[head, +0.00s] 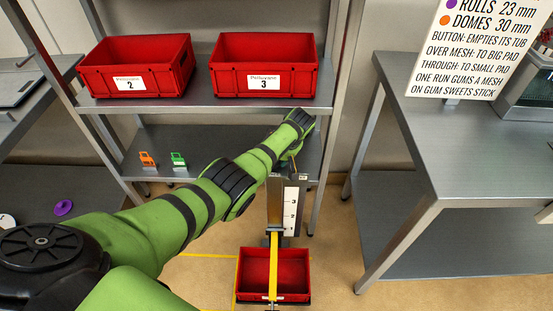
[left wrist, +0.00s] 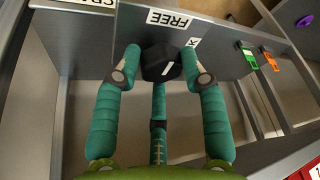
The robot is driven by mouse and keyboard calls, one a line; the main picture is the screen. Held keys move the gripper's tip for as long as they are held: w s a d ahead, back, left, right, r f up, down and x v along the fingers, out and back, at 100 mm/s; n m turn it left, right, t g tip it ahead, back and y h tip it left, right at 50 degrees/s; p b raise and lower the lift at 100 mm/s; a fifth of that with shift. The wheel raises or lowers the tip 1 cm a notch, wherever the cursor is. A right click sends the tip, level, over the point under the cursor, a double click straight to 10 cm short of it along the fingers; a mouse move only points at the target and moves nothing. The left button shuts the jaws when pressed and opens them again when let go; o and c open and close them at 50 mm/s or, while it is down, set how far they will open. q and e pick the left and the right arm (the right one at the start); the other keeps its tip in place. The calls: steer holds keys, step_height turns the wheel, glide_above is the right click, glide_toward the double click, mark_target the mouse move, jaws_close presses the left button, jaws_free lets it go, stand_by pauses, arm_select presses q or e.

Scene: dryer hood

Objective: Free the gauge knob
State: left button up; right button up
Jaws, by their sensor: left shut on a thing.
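The gauge knob (left wrist: 157,60) is black with a short white mark, set on a grey housing in the left wrist view. In the head view a gauge with a numbered white scale (head: 291,211) stands beyond my green left arm, which hides the knob and hand. My right gripper is not in view.
A red tub (head: 306,270) sits below the gauge. Two red crates, 2 (head: 135,66) and 3 (head: 264,65), stand on the shelf. An orange clip (head: 147,159) and a green clip (head: 178,159) are on the lower shelf. A steel table (head: 480,140) is at right.

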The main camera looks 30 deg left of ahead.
arm_select(q)
steer(key=shift+w+a+r, duration=0.15)
steer(key=shift+a+r, duration=0.05)
steer(key=shift+a, duration=0.2)
steer(key=o, duration=1.1)
steer(key=shift+f, duration=0.1)
steer(key=shift+d, duration=0.15)
steer(key=shift+d+r, duration=0.3)
steer(key=shift+r, duration=0.25)
steer(key=v, duration=1)
steer(key=shift+s+r, duration=0.25)
steer(key=shift+r, duration=0.1)
